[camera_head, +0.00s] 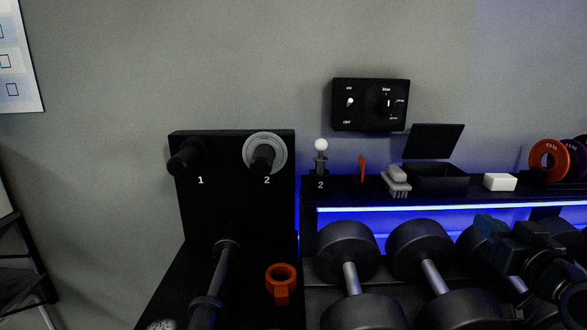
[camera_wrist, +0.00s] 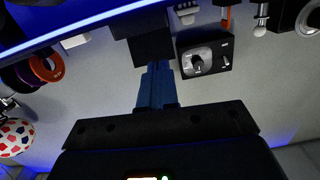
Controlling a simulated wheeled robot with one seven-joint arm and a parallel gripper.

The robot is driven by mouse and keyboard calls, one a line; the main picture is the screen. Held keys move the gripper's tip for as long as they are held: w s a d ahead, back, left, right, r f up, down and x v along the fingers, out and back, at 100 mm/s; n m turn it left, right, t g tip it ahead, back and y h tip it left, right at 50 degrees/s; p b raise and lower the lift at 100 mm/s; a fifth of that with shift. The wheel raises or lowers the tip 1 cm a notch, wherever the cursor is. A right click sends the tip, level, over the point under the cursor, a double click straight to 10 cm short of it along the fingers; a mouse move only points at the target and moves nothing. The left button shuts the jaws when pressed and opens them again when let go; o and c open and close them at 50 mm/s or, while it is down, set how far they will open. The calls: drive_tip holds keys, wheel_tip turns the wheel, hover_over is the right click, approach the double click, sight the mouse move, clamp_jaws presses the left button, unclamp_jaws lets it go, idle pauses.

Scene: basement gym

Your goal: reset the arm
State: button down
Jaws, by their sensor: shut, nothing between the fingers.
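My gripper (camera_head: 488,224) shows at the lower right of the head view, dark with bluish fingers, in front of the dumbbells and below the shelf. In the wrist view, its blue fingers (camera_wrist: 157,86) are together with nothing between them. That view is upside down, and the fingertips point toward the open black box (camera_wrist: 152,46) and the wall panel (camera_wrist: 205,55). Much of my arm is outside the head view.
Dumbbells (camera_head: 347,250) fill the rack below. A peg board (camera_head: 235,212) and orange collar (camera_head: 281,277) stand left.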

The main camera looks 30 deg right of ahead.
drive_tip(key=shift+y, duration=0.6)
drive_tip(key=a+f, duration=0.2)
drive_tip(key=a, duration=0.1)
drive_tip(key=a+f, duration=0.2)
drive_tip(key=a, duration=0.1)
drive_tip(key=a+f, duration=0.3)
drive_tip(key=shift+a+f, duration=0.1)
drive_tip(key=s+a+f+n+y, duration=0.1)
drive_tip(key=s+a+f, duration=0.2)
drive_tip(key=a, duration=0.3)
drive_tip(key=s+a+f+y, duration=0.1)
drive_tip(key=s+a+f, duration=0.15)
drive_tip(key=a, duration=0.35)
drive_tip(key=s+a+n+y, duration=0.5)
drive_tip(key=s+a, duration=0.7)
drive_tip(key=s, duration=0.4)
drive_tip(key=shift+s+a+n+y, duration=0.2)
drive_tip(key=shift+a+n+y, duration=0.1)
drive_tip(key=shift+n+y, duration=0.1)
